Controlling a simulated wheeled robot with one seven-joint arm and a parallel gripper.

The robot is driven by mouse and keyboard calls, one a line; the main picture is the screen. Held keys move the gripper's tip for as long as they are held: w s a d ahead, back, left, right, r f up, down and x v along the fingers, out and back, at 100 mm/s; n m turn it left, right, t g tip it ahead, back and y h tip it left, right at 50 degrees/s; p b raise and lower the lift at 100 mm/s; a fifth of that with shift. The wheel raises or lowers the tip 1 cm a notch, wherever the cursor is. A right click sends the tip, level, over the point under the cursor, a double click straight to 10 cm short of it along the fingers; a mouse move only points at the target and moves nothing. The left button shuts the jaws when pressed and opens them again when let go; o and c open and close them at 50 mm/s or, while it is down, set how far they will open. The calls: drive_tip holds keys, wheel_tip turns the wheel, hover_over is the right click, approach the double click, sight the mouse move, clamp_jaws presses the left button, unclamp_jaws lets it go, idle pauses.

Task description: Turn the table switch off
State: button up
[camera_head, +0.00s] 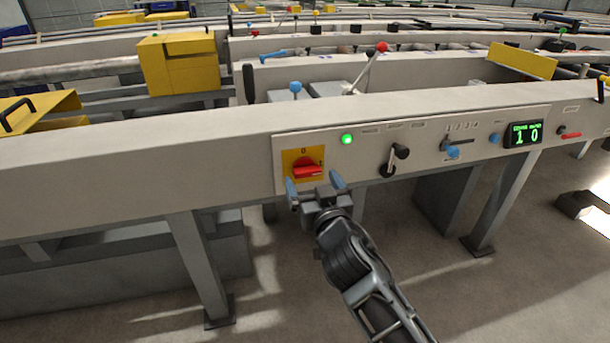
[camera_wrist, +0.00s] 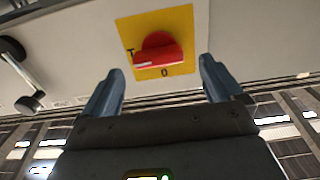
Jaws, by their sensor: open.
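The table switch is a red rotary knob (camera_head: 308,171) on a yellow plate (camera_head: 291,157) on the front panel of the runout table. The plate carries a 0 at its top and another mark at its right. The knob's bar lies roughly horizontal, toward the side mark rather than the 0. A green lamp (camera_head: 347,139) beside it is lit. My gripper (camera_head: 315,187) is open and empty, just in front of and slightly below the knob. In the wrist view the red knob (camera_wrist: 159,51) shows beyond and between the blue fingertips (camera_wrist: 158,85), apart from them.
Right of the switch on the panel (camera_head: 420,160) are a black crank handle (camera_head: 394,160), a blue-knobbed slider (camera_head: 453,152), a blue knob (camera_head: 494,138) and a display (camera_head: 523,134) reading 10. Table legs (camera_head: 197,262) stand below. The floor in front is open.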

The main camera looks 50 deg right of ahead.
sight(309, 174)
drive_tip(key=shift+x, duration=1.8)
drive_tip(key=shift+d, duration=0.1)
drive_tip(key=shift+s, duration=0.1)
drive_tip(key=c, duration=1)
drive_tip(key=shift+c, duration=0.2)
